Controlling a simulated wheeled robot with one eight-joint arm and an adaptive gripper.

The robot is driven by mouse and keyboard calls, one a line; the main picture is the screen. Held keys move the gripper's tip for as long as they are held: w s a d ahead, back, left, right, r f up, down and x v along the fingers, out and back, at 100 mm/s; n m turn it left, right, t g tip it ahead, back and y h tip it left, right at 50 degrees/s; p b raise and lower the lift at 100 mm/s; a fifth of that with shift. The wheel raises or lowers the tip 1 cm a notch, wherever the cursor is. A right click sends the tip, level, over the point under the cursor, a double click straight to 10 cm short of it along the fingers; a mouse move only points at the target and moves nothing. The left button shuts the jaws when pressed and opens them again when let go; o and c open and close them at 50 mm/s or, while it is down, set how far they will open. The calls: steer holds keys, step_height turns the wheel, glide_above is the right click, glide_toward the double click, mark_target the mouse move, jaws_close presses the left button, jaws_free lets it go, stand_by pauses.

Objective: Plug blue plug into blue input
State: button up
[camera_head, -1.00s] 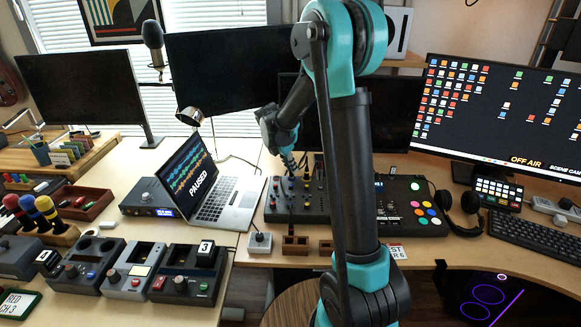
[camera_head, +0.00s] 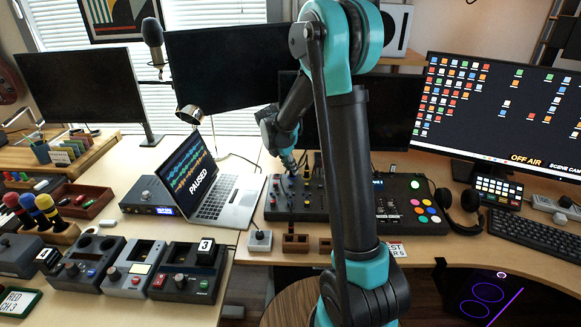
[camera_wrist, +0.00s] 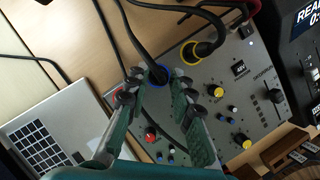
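The grey mixer (camera_wrist: 215,100) fills the middle of the wrist view. Its blue-ringed input (camera_wrist: 158,82) lies between my fingertips, with a black plug (camera_wrist: 155,73) and cable at it. The plug covers most of the ring, so I cannot tell how deep it sits. My gripper (camera_wrist: 159,84) has its green fingers apart on both sides of the plug, with narrow gaps showing. In the head view my gripper (camera_head: 288,160) points down over the left part of the mixer (camera_head: 315,205), and the arm hides part of it.
Another black plug (camera_wrist: 204,49) is at the yellow-ringed input close by. A red cable runs above it. The open laptop (camera_head: 228,205) stands left of the mixer. A small grey box (camera_head: 260,241) and brown holders (camera_head: 296,243) are in front.

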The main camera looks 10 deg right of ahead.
steer(key=shift+o, duration=1.1)
steer(key=shift+r, duration=0.1)
steer(key=v, duration=1.1)
steer(key=shift+r, duration=0.4)
steer(key=shift+s+a, duration=0.1)
steer(key=shift+s, duration=0.05)
